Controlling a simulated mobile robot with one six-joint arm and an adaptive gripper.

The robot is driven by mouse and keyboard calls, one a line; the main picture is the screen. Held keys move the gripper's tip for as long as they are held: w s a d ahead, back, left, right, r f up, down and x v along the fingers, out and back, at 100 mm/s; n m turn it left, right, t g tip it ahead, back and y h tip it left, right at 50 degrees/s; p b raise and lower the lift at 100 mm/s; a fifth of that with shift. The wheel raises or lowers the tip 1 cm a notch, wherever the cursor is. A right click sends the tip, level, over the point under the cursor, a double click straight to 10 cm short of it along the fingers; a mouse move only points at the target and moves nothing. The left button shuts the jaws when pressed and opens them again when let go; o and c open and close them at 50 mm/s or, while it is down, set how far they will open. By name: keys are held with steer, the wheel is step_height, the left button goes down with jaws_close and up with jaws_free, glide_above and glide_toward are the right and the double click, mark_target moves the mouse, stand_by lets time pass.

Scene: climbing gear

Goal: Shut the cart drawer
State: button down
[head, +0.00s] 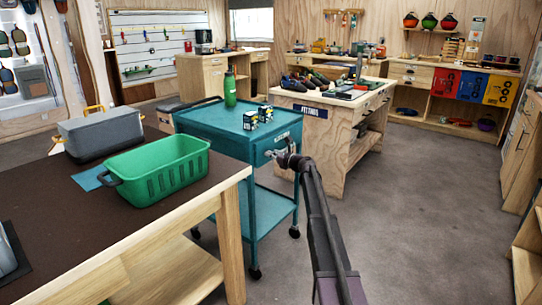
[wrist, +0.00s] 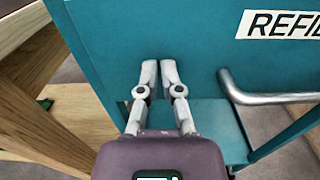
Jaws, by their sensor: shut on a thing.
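The teal cart (head: 221,117) stands beyond the table. Its drawer front (head: 272,149) faces right and carries a white label and a metal handle. The drawer front (wrist: 205,30) fills the top of the wrist view, with the handle (wrist: 262,97) at the right. I cannot tell how far the drawer stands out. My gripper (head: 285,158) is at the drawer front, and in the wrist view my gripper (wrist: 159,64) has its fingers close together, left of the handle. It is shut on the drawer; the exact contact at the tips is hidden.
A table (head: 150,205) with a green basket (head: 165,172) and a grey box (head: 101,134) is at the left. A workbench (head: 318,139) stands behind the cart. Floor at the right is clear.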

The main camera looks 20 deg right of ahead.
steer(key=shift+w+a, duration=0.1)
steer(key=shift+w, duration=0.15)
steer(key=v, duration=1.4)
steer(key=shift+s+d, duration=0.2)
steer(key=shift+s, duration=0.05)
